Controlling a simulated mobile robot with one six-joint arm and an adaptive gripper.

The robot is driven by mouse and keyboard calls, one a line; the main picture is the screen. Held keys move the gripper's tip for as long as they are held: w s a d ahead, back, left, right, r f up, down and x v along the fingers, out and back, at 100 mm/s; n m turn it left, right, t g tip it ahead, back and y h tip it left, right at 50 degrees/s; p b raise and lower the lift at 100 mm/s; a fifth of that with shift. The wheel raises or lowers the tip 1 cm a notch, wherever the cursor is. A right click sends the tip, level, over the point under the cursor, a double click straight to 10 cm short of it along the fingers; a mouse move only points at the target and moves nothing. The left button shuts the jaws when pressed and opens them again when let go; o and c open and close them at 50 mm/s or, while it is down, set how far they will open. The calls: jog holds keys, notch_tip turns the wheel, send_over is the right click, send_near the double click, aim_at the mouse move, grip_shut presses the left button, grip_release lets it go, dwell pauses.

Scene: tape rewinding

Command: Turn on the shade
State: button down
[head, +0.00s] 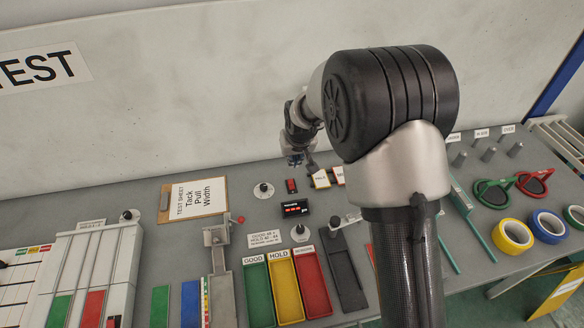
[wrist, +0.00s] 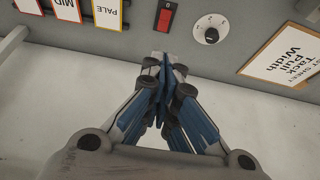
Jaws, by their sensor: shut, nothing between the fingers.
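A red rocker switch (head: 291,186) on a dark mount lies on the grey bench near the back wall. It also shows at the top of the wrist view (wrist: 165,17). Nothing in view is labelled as the shade itself, and I cannot tell whether the switch is on or off. A round dial knob (head: 263,189) sits left of the switch in the head view and right of it in the wrist view (wrist: 209,31). My gripper (wrist: 164,66) is shut and empty, with its fingertips close to the switch and apart from it in the wrist view.
Framed cards reading PALE (wrist: 105,14) and MID (wrist: 67,9) stand beside the switch. A clipboard test sheet (head: 194,200) lies left of the dial. A black display (head: 295,208) and coloured trays (head: 284,287) are nearer. The wall (head: 200,90) rises behind.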

aim_at(291, 184)
jog(key=b+x, duration=0.3)
jog(key=x, duration=1.1)
jog(key=shift+s, duration=0.1)
jog(key=shift+s, duration=0.15)
